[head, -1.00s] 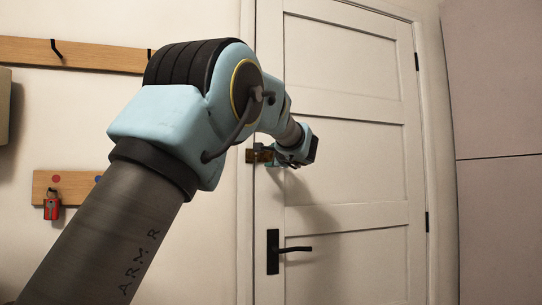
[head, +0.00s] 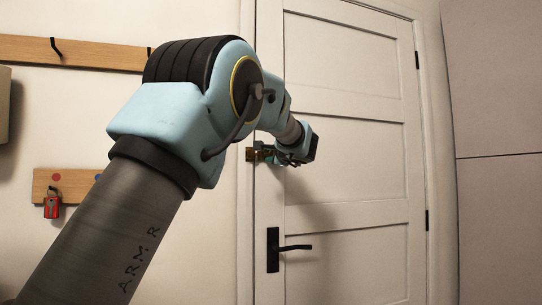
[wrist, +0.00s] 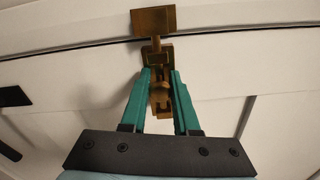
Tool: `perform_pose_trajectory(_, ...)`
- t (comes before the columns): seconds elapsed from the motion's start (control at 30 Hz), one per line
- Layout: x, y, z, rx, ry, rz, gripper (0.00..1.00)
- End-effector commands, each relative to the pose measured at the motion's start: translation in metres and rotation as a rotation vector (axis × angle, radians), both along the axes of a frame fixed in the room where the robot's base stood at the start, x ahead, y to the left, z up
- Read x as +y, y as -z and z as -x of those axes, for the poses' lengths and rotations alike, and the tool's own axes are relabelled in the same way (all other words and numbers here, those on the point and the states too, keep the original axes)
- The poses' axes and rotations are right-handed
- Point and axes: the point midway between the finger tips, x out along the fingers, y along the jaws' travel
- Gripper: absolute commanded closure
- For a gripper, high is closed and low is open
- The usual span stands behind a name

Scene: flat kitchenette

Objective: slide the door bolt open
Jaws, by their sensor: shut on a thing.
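The brass door bolt (wrist: 161,103) is mounted on the white door (head: 345,160), near its left edge and above the black handle. In the wrist view its rod (wrist: 156,45) spans the dark door gap and reaches the brass keeper (wrist: 153,20) on the frame. My gripper (wrist: 160,76) has its teal fingers on either side of the bolt and is shut on it, likely at the knob; the exact contact is hard to see. In the head view my gripper (head: 277,156) is at the bolt, and my wrist hides part of it. The door is shut.
The black lever handle (head: 285,249) is below the bolt. A wooden hook rail (head: 80,54) and a small board (head: 75,186) with a red padlock (head: 52,208) are on the left wall. A tall pale cabinet (head: 495,150) stands at the right.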

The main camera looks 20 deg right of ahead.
Motion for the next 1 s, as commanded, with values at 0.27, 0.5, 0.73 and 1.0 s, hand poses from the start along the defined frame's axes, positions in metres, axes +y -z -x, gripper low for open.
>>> perform_pose_trajectory(0.27,0.000,0.001,0.000,0.001,0.000,0.000,1.00)
perform_pose_trajectory(0.5,0.000,0.001,0.000,0.001,0.000,0.000,1.00)
perform_pose_trajectory(0.73,0.000,0.001,0.000,0.001,0.000,0.000,1.00)
perform_pose_trajectory(1.0,-0.032,-0.001,0.003,0.000,0.001,-0.001,1.00)
